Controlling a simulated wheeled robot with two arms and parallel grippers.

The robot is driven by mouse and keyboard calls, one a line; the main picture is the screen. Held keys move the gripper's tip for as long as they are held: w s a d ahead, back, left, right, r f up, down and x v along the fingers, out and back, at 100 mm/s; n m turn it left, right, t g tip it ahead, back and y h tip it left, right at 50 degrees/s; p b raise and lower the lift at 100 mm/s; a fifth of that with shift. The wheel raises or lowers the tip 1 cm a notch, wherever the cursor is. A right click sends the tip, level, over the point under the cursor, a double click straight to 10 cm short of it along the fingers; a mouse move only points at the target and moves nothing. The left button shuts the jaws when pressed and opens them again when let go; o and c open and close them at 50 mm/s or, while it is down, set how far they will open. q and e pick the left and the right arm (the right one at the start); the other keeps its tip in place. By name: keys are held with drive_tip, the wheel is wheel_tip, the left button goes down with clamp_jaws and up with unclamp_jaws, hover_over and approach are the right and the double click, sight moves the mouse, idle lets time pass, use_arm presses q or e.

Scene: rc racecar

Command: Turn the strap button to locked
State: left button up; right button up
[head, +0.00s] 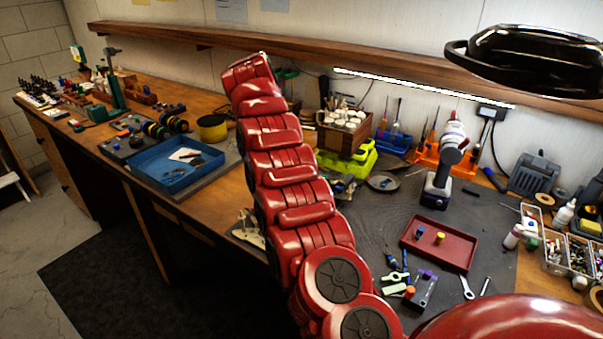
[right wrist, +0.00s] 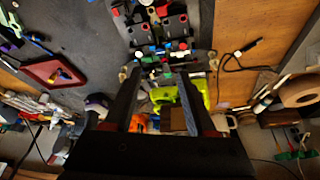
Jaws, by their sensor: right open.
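In the right wrist view, my right gripper (right wrist: 155,90) has its two dark fingers apart with nothing held between them. Beyond the fingertips, towards the top of that view, sits a black and red car-like assembly (right wrist: 165,35) with small coloured parts on the grey mat. I cannot make out the strap button or its setting. In the head view my large red arm crosses the middle of the bench and hides what is behind it; the right gripper does not show clearly there. My left gripper is in neither view.
A red tray (head: 440,256), a drill (head: 440,178) and loose tools lie to the right. A blue tray (head: 150,180) lies left. A wooden shelf (head: 300,48) runs above.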

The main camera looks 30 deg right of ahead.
drive_tip(key=p+v, duration=0.3)
drive_tip(key=v, duration=0.3)
drive_tip(key=shift+r, duration=0.25)
